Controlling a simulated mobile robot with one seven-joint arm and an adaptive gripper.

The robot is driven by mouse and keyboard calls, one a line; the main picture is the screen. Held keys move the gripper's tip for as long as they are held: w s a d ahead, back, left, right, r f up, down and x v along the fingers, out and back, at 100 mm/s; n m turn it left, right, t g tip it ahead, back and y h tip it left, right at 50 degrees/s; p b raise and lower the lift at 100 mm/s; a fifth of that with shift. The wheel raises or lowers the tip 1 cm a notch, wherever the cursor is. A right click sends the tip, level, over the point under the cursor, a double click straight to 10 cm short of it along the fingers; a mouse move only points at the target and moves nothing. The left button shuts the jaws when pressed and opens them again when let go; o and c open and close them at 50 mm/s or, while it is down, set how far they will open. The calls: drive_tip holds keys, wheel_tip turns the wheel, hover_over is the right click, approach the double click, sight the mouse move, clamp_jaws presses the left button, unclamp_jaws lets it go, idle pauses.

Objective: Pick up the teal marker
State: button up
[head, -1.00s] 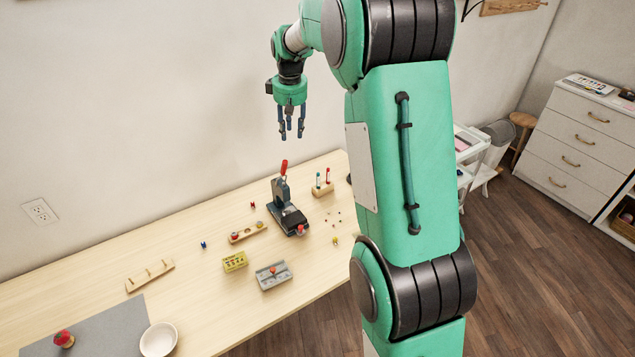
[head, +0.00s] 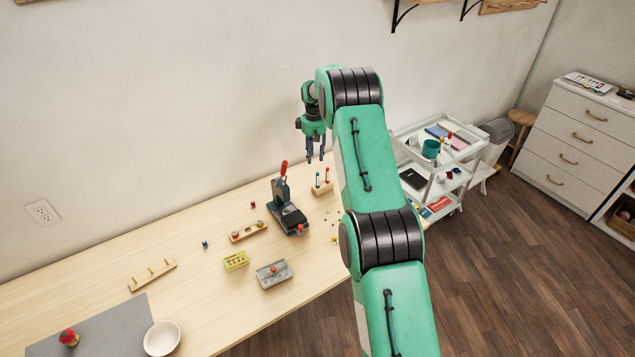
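The teal marker (head: 317,181) stands upright in a small wooden block (head: 321,191) on the table, right of the press. A red marker (head: 327,175) stands beside it in the same block. My gripper (head: 315,159) points down with its fingers apart and nothing between them. In the picture it is just above the two markers and does not appear to touch them. Its exact height and depth relative to the teal marker are hard to tell.
The dark press (head: 287,207) with a red handle stands close left of the block. Small pieces and wooden holders lie across the table (head: 205,275). The wall is behind. A white cart (head: 437,165) stands beyond my arm to the right.

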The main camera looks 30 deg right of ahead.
sight(318, 182)
drive_tip(key=f, duration=0.1)
drive_tip(key=d+f, duration=0.1)
drive_tip(key=f, duration=0.1)
drive_tip(key=shift+w+d, duration=0.15)
drive_tip(key=shift+d, duration=0.15)
drive_tip(key=shift+f, duration=4.25)
drive_tip(key=shift+f, duration=0.15)
drive_tip(key=shift+d+f+b, duration=0.15)
drive_tip(key=shift+f+b, duration=0.25)
drive_tip(key=shift+f, duration=2.1)
drive_tip(key=shift+c, duration=0.3)
clamp_jaws()
